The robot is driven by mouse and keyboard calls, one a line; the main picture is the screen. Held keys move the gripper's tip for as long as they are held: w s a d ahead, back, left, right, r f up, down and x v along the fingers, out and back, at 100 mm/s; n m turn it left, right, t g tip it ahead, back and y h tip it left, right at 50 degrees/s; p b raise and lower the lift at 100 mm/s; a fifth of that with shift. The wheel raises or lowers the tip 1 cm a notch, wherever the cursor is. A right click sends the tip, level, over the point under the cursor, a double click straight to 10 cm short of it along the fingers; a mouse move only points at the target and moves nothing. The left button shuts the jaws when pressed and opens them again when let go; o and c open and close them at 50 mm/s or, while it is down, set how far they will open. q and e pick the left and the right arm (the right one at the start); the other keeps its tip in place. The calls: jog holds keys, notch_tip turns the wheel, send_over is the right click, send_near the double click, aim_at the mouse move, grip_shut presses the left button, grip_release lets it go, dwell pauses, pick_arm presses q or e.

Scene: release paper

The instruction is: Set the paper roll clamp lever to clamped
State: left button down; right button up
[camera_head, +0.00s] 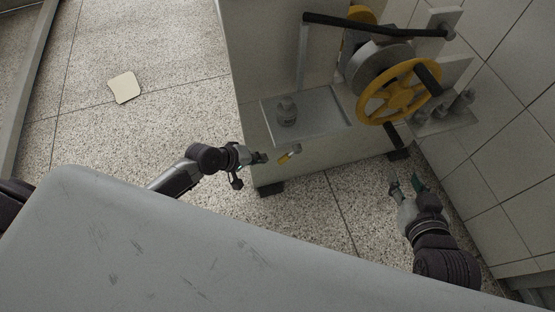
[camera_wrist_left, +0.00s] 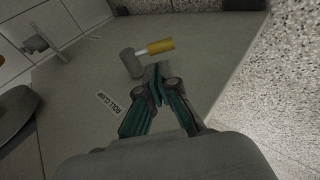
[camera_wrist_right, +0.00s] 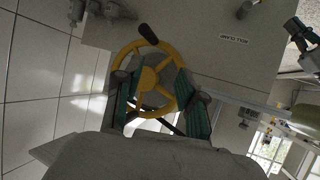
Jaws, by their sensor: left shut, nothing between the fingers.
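The roll clamp lever has a yellow grip (camera_head: 289,154) on the lower front of the machine. In the left wrist view its yellow grip (camera_wrist_left: 160,46) sticks out to the right from a grey round pivot (camera_wrist_left: 131,64). A ROLL CLAMP label (camera_wrist_left: 110,103) is beside it. My left gripper (camera_head: 265,157) is just left of the lever; in its wrist view the fingertips (camera_wrist_left: 157,74) are together, close to the pivot, with nothing between them. Whether they touch the lever I cannot tell. My right gripper (camera_head: 404,185) is open and empty, below the yellow handwheel.
The machine has a yellow handwheel (camera_head: 399,91), a black bar (camera_head: 375,24) across its top and a metal tray (camera_head: 306,112) holding a small grey object. A tiled wall (camera_head: 510,130) stands close on the right. A pale square (camera_head: 124,87) lies on the open floor at left.

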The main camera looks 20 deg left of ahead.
aim_at(282, 159)
pick_arm(q)
jog(key=b+x, duration=0.3)
jog(key=x, duration=0.5)
jog(key=shift+f+b, duration=0.15)
jog(key=shift+b, duration=0.25)
jog(key=shift+w, duration=0.2)
pick_arm(e)
notch_tip(282, 159, up, 16)
jog(key=a+t+y, duration=0.2)
jog(key=t+y, duration=0.2)
jog(key=t, duration=0.7)
jog(key=shift+w+a+r+n, duration=0.25)
jog(key=shift+w+a+n, duration=0.05)
jog(key=shift+w+a, duration=0.05)
pick_arm(q)
jog(key=shift+f, duration=0.1)
